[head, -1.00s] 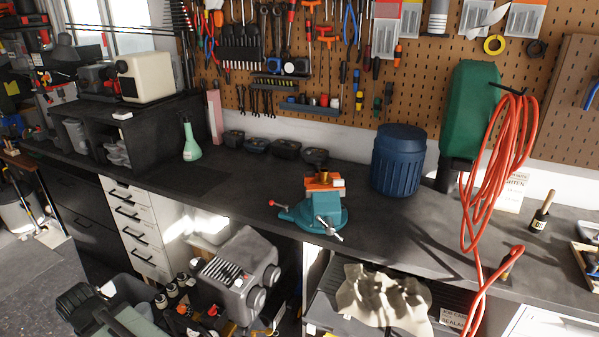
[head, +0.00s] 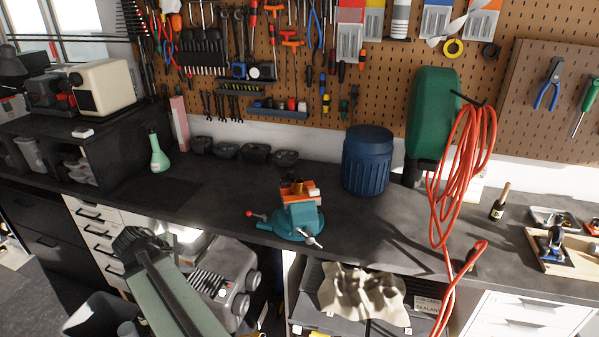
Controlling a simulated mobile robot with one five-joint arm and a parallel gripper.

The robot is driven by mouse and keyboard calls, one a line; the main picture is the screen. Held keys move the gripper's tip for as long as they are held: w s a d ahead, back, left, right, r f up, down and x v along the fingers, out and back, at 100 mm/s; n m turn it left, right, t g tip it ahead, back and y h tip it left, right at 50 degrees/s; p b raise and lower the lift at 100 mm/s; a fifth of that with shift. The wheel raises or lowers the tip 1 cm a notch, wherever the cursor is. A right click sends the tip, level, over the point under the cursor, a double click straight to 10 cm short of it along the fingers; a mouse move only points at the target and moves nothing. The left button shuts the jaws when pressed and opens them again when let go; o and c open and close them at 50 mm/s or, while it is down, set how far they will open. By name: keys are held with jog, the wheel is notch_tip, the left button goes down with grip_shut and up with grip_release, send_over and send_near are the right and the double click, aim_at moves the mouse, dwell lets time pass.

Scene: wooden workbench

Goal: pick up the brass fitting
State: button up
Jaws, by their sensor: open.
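The brass fitting (head: 298,187) is a small gold-brown piece at the top of the teal vise (head: 304,220). It sits between the vise's orange jaw pieces (head: 312,195), which hide its lower part. The vise stands near the front edge of the black workbench top. A grey-green link of my arm with a dark joint at its upper end reaches in at the lower left, well apart from the vise. I cannot make out any gripper fingers in this view.
A blue drum (head: 367,160) stands behind and right of the vise. An orange hose (head: 462,170) hangs at the right, down past the bench edge. A green spray bottle (head: 158,152) stands at the left. The bench (head: 235,195) left of the vise is clear.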

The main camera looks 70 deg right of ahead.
jog(key=s+d+r+n+g+h+p, duration=0.2)
jog(key=s+d+r, duration=0.4)
jog(key=d, duration=0.2)
jog(key=s+d+r+n+g+h+p, duration=0.1)
jog(key=s+d+r+n+p, duration=0.1)
jog(key=s+d+r, duration=0.55)
jog(key=n+g+h+p, duration=0.2)
jog(key=n, duration=0.1)
send_near(299, 181)
jog(key=x, duration=0.2)
jog(key=shift+d+f, duration=0.15)
jog(key=shift+d, duration=0.2)
jog(key=shift+b+x, duration=0.7)
jog(key=shift+x, duration=0.5)
jog(key=b+x, duration=0.2)
jog(key=x, duration=0.3)
jog(key=shift+s+f, duration=0.15)
jog(key=shift+f, duration=0.05)
jog(key=shift+r, duration=0.1)
grip_shut()
